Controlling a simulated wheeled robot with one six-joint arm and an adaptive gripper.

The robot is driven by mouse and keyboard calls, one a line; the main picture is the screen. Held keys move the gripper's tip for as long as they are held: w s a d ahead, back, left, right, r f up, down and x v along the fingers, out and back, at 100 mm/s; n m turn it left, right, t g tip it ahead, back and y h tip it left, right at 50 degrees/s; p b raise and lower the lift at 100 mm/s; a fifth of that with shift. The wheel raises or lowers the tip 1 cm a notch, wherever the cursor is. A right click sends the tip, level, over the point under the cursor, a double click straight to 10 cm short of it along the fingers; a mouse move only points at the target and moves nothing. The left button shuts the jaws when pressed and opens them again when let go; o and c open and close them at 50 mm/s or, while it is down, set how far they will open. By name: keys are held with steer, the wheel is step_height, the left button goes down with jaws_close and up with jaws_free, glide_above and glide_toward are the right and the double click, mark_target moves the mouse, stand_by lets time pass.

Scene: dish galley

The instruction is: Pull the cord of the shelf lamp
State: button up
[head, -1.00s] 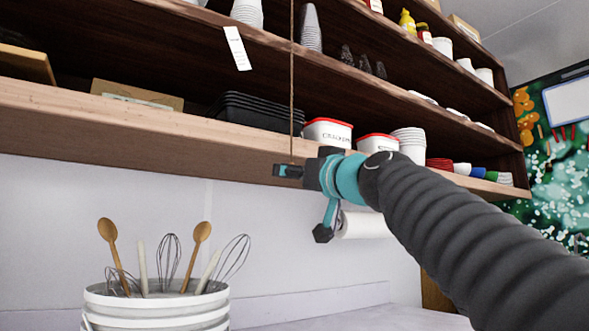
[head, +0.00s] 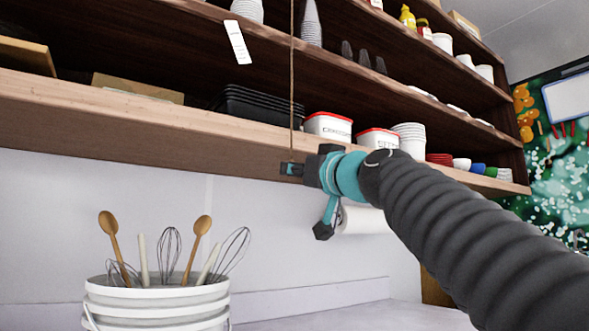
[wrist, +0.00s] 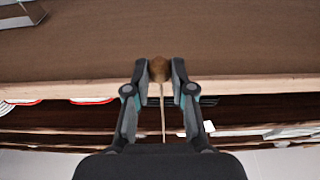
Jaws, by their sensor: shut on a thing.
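The lamp cord (head: 291,75) is a thin brown string that hangs down in front of the wooden shelves in the head view. My gripper (head: 290,169) is at the cord's lower end, just in front of the lowest shelf's front edge. In the wrist view, my gripper (wrist: 160,72) is shut on a round brown knob (wrist: 159,68) at the cord's end. The cord (wrist: 163,115) runs away from the knob between the fingers. The lamp itself cannot be made out.
The lowest shelf (head: 130,130) is close behind my gripper and carries black trays (head: 255,105) and red-lidded tubs (head: 328,127). A paper roll (head: 362,220) hangs below. A white bucket (head: 157,300) with whisks and wooden spoons stands at the lower left.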

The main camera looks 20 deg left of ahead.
steer(key=shift+f, duration=0.35)
steer(key=shift+r, duration=0.6)
steer(key=o, duration=1.1)
